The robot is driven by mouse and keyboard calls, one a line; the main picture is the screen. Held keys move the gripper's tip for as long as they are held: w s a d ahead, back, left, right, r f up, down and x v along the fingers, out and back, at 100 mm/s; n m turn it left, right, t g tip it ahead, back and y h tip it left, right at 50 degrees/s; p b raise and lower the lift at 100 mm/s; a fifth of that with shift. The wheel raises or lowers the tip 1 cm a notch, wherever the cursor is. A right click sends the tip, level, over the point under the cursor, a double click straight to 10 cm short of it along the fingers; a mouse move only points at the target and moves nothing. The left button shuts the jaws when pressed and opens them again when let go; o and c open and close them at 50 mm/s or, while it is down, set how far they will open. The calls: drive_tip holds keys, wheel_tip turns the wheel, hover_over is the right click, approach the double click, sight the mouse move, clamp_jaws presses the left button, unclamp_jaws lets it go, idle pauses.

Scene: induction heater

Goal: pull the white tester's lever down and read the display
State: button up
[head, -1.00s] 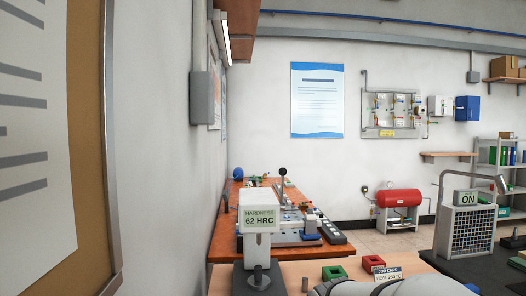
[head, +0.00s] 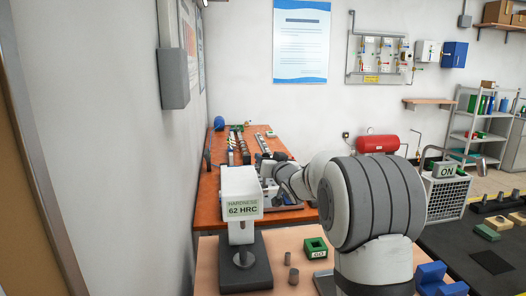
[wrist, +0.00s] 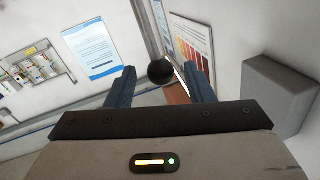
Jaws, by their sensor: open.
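The white tester (head: 239,186) stands on the light wooden table in the head view. Its display (head: 243,208) reads "HARDNESS 62 HRC". A short grey cylinder (head: 243,257) sits on its dark base. In the wrist view, a black ball knob (wrist: 160,73), apparently the lever's end, shows between my gripper's two blue-grey fingers (wrist: 161,69). The fingers are apart, and I cannot tell whether they touch the knob. In the head view my gripper (head: 268,165) is behind and right of the tester's top. The lever is not clearly visible there.
A blue block (head: 438,280) is at the front right. The orange workbench (head: 215,185) behind is crowded. A wall and grey box (head: 173,78) are on the left.

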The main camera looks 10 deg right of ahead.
drive_tip(key=shift+w+a+p, duration=0.2)
drive_tip(key=shift+w+p, duration=0.05)
drive_tip(key=shift+w, duration=0.75)
drive_tip(key=shift+w+a+p, duration=0.2)
drive_tip(key=shift+w+p, duration=0.05)
drive_tip(key=shift+w, duration=0.7)
drive_tip(key=shift+c, duration=0.2)
